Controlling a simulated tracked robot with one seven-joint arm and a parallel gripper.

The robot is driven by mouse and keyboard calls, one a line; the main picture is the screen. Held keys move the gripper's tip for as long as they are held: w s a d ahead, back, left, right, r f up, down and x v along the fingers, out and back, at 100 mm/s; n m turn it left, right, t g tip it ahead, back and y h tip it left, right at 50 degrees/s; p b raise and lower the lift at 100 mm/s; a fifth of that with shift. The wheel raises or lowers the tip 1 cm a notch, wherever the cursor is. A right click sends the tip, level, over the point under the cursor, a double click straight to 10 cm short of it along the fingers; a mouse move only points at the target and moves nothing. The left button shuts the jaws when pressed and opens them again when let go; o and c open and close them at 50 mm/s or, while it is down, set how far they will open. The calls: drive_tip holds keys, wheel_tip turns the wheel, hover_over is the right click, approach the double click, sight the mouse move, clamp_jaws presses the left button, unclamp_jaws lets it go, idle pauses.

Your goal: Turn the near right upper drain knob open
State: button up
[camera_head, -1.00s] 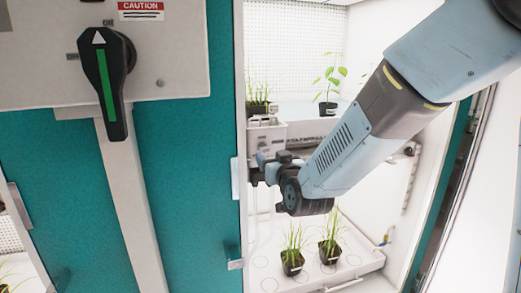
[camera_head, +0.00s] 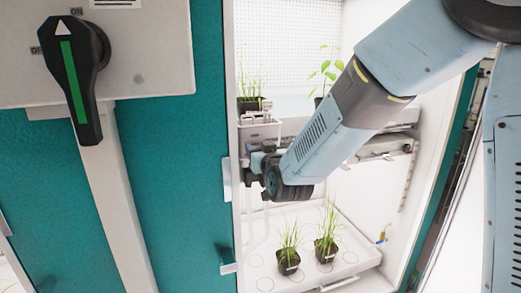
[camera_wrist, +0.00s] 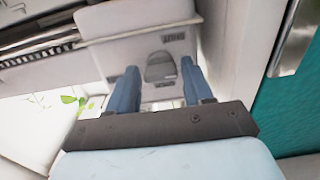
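A grey drain knob (camera_wrist: 160,68) sits on a white panel (camera_wrist: 130,48) in the wrist view, with small dark labels beside it. My gripper (camera_wrist: 160,82) is open, its two blue fingers either side of the knob's lower part in the picture. I cannot tell whether either finger touches the knob. In the head view my gripper (camera_head: 257,166) is at the left of the chamber opening, just below a white box (camera_head: 260,133) at the upper shelf. The knob is hidden there.
Potted plants (camera_head: 288,262) stand on the lower white tray (camera_head: 345,262), and more stand on the upper shelf (camera_head: 295,107). A teal door frame (camera_head: 180,190) with a metal latch (camera_head: 227,179) borders the gripper's left. A black lever with a green stripe (camera_head: 75,80) is at far left.

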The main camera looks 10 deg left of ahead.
drive_tip(key=c, duration=0.8)
drive_tip(key=shift+w+m, duration=0.1)
drive_tip(key=shift+m, duration=0.2)
drive_tip(key=shift+w+d+f+m, duration=0.1)
drive_tip(key=shift+d+m, duration=0.05)
drive_tip(key=shift+m, duration=2.75)
drive_tip(key=shift+d+f+m, duration=0.1)
drive_tip(key=shift+m, duration=2.8)
drive_tip(key=shift+w+d+f+m, duration=0.1)
drive_tip(key=shift+d+m, duration=0.05)
drive_tip(key=shift+m, duration=2.75)
